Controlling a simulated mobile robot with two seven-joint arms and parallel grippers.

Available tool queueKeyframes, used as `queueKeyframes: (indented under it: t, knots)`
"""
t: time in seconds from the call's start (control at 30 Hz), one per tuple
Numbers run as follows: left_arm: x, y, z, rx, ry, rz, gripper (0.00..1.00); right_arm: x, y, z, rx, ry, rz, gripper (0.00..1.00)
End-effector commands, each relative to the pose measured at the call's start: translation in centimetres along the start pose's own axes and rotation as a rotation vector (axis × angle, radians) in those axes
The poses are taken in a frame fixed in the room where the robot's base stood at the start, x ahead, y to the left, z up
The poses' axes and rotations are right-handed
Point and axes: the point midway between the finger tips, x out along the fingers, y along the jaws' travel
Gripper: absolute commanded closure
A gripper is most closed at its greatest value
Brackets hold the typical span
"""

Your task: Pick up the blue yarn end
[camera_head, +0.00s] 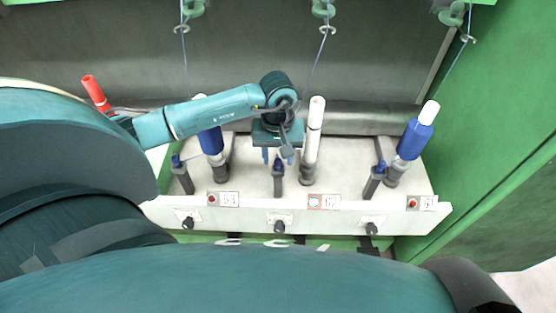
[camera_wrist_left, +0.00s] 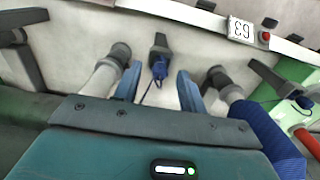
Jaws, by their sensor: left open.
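The blue yarn end (camera_wrist_left: 160,68) sits at the tip of a dark upright holder (camera_wrist_left: 159,46) in the left wrist view. A thin dark thread runs from it back towards my gripper. In the head view its holder (camera_head: 279,185) is the middle one, and the yarn end is largely hidden by my gripper. My left gripper (camera_head: 278,157) is above that holder, fingers pointing down. In the left wrist view its two blue fingers (camera_wrist_left: 158,90) are apart, one on each side of the yarn end, with nothing held. My right gripper is not in view.
A white bobbin (camera_head: 314,125) stands close right of my gripper. Blue bobbins stand left (camera_head: 211,140) and far right (camera_head: 412,138). Other holders stand left (camera_head: 184,178) and right (camera_head: 374,181). A red tube (camera_head: 95,92) is at the left. A green wall (camera_head: 500,140) closes the right side.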

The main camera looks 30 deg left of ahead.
Motion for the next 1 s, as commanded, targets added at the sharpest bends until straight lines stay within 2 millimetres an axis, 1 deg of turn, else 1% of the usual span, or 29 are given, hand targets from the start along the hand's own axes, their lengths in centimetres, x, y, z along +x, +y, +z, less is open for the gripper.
queueKeyframes:
  t: [0.1, 0.3, 0.73, 1.0]
  knots:
    - [0.55, 0.02, 0.0, 0.001, 0.001, 0.001, 0.59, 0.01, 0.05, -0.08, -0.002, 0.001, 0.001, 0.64]
    - [0.56, 0.01, -0.02, 0.001, 0.001, 0.001, 0.6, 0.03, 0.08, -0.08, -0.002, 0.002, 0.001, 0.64]
    - [0.53, 0.0, -0.01, 0.0, 0.001, 0.001, 0.94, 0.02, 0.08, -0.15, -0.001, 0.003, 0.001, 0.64]
    - [0.29, 0.01, -0.05, 0.001, 0.002, 0.001, 0.95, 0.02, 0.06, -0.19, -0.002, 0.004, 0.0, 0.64]
